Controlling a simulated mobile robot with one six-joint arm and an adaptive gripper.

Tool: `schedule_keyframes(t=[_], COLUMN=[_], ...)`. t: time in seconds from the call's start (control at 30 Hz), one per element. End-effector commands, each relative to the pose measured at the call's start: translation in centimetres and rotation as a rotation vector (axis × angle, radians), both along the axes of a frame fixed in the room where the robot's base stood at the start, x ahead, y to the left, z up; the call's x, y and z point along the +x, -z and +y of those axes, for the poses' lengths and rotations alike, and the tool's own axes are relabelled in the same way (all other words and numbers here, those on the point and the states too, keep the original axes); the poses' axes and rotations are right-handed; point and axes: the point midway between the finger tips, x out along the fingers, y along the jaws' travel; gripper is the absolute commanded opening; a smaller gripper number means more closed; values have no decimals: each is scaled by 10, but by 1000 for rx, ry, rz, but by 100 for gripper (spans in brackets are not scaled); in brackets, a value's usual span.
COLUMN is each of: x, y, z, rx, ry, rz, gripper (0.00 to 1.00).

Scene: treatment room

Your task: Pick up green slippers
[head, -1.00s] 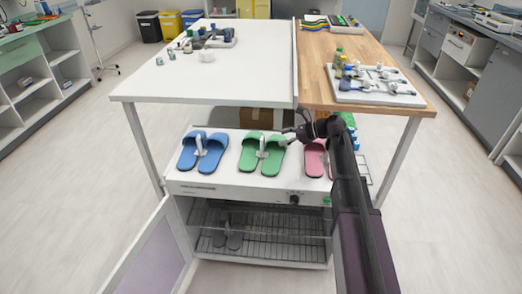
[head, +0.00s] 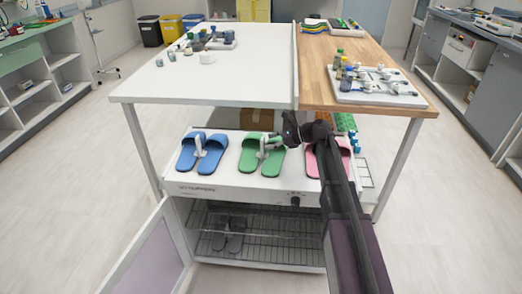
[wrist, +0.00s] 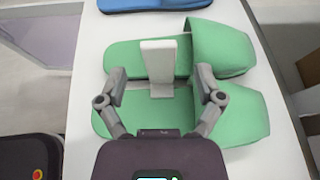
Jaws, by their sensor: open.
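The green slippers (head: 249,156) lie side by side on top of a white cabinet, between a blue pair and a pink pair. In the wrist view the green slippers (wrist: 236,118) are close, with a white upright clip or handle (wrist: 158,68) standing between them. My gripper (wrist: 160,78) is open, with one finger on each side of this upright piece and above the slippers. I cannot tell whether the fingers touch anything. In the head view my gripper (head: 270,144) reaches the green pair from the right, and my arm hides part of the pink pair.
Blue slippers (head: 202,152) stand left and pink slippers (head: 313,162) right on the cabinet top (head: 228,180). The cabinet door (head: 150,255) hangs open below, with grey slippers (head: 229,240) on a wire rack. A white table (head: 215,90) stands above and behind.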

Motion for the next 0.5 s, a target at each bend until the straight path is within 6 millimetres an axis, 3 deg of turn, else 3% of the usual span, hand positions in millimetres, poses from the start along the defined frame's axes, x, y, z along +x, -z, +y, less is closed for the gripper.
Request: schedule_keyframes(t=[0.23,0.5], x=[3,4], y=[14,14], z=[25,30], rx=[0,0], ry=[-1,0], rz=[0,1], gripper=[86,86])
